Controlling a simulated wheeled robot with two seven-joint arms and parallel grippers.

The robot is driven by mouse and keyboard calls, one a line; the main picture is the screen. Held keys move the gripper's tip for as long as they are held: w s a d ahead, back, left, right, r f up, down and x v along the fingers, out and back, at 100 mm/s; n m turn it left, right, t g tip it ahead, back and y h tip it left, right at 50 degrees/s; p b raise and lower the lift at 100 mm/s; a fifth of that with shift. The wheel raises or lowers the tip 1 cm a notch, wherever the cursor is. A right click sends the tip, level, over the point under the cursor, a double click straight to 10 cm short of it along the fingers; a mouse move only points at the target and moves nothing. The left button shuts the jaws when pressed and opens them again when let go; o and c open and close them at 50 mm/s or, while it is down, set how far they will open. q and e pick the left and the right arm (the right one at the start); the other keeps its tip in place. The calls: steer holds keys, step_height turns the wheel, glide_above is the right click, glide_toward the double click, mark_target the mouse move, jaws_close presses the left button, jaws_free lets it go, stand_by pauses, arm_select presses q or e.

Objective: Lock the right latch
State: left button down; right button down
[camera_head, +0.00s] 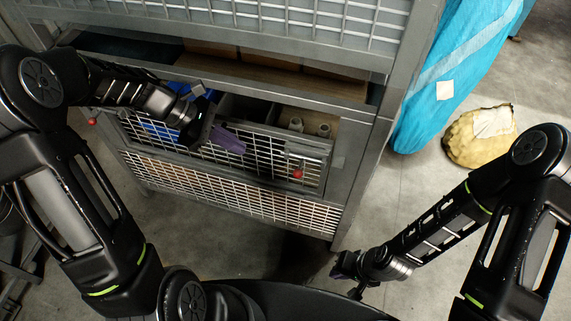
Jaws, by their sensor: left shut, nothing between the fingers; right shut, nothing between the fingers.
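The right latch (297,173), with a red knob, is on the right end of the front of a mesh-fronted drawer (314,147) in a grey metal cabinet. A second red knob (92,121) shows at the drawer's left side. My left gripper (228,139) is shut and empty at the drawer's front top edge, left of the right latch and apart from it. I cannot tell whether it touches the drawer. My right gripper (344,266) is shut and empty, low over the floor, below and right of the latch. Whether the latch is locked is too small to tell.
Small pale containers (309,127) and a blue item (158,130) sit in the drawer. A shelf with brown boxes (270,70) is above. A blue wrapped object (450,70) and a yellow sack (480,138) stand right of the cabinet. The floor (385,200) between is clear.

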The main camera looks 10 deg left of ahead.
arm_select(q)
steer(key=shift+s+d, duration=0.1)
steer(key=shift+s, duration=0.05)
steer(key=d+r+x, duration=0.1)
steer(key=x, duration=1.2)
steer(key=shift+d+r, duration=0.15)
steer(key=shift+d, duration=0.25)
steer(key=shift+d, duration=0.1)
